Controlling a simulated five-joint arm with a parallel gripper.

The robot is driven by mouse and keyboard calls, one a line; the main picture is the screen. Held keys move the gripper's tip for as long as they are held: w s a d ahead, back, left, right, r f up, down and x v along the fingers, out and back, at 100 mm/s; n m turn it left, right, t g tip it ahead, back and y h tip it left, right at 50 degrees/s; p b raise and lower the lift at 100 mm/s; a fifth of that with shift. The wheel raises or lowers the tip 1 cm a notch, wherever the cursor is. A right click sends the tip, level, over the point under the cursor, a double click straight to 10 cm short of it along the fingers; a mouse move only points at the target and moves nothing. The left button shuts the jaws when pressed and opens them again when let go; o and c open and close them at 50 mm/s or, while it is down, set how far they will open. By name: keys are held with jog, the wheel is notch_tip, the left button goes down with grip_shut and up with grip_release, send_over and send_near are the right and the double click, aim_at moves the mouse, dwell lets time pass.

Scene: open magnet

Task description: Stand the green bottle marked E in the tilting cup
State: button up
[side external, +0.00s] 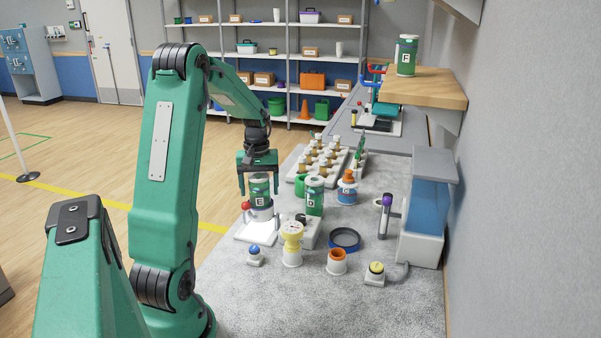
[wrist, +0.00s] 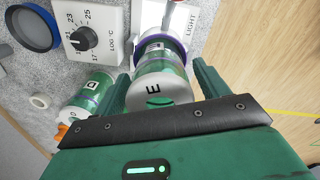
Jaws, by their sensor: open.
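The green bottle marked E (side external: 259,188) stands about upright, its lower end at a white cup-like holder (side external: 262,214) above a white plate. In the wrist view its pale lid marked E (wrist: 152,91) faces me, and a purple ring shows around it farther down. I cannot tell how deep the bottle sits in the holder. My gripper (side external: 259,191) is open and points down from above. Its fingers are on either side of the bottle's upper part. In the wrist view the gripper (wrist: 165,80) also straddles the bottle, with a gap visible at the right finger.
Green bottle D (side external: 315,196) stands close on the right. A red ball knob (side external: 246,205) is left of the holder. A dial box (wrist: 97,30), a yellow-topped container (side external: 292,238) and a blue ring (side external: 344,239) stand nearby. Bottle F (side external: 406,55) is on a wooden shelf.

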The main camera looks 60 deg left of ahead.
notch_tip(320, 180, up, 12)
jog(key=shift+f, duration=0.1)
dwell(0.5)
dwell(0.4)
jog(key=d+r+m+t+y, duration=0.1)
jog(key=d+r+m, duration=0.15)
jog(key=d, duration=0.75)
jog(key=d+r+m+t, duration=0.2)
jog(key=d+m, duration=0.2)
jog(key=d, duration=0.5)
jog(key=s+d+f+m+t, duration=0.1)
jog(key=s+d+m, duration=0.2)
jog(key=d, duration=0.4)
jog(key=s+d+f+m+t+h, duration=0.1)
jog(key=s+d+f+m, duration=0.1)
jog(key=s+d+m, duration=0.2)
jog(key=d, duration=0.3)
jog(key=shift+f+t, duration=0.15)
jog(key=shift+t, duration=0.15)
